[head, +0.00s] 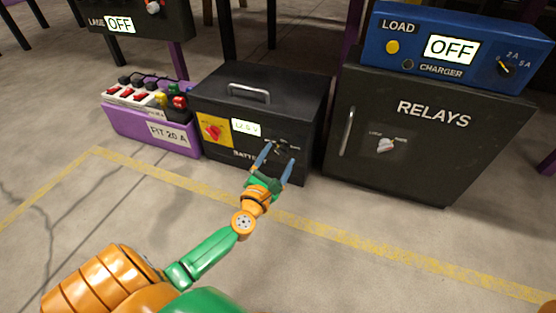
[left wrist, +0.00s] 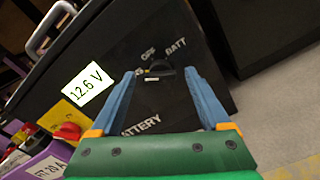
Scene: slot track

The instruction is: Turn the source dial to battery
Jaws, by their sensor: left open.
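The black battery box (head: 215,98) stands on the floor and has a dark source dial (head: 281,147) on its front. In the left wrist view the dial (left wrist: 162,71) has the labels OFF and BATT above it; I cannot tell for sure which way it points. The box's display (left wrist: 88,84) reads 12.6 V. My left gripper (head: 279,154) is open, with its blue fingers on either side of the dial. In the left wrist view the fingertips (left wrist: 162,72) flank the dial; I cannot tell whether they touch it. My right gripper is not in view.
A red switch (head: 213,131) on a yellow plate is left of the display. A purple pit box (head: 125,122) with plugs stands at left. The black relays cabinet (head: 445,165) stands at right, with a blue load charger (head: 390,22) reading OFF on top. The floor in front is clear.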

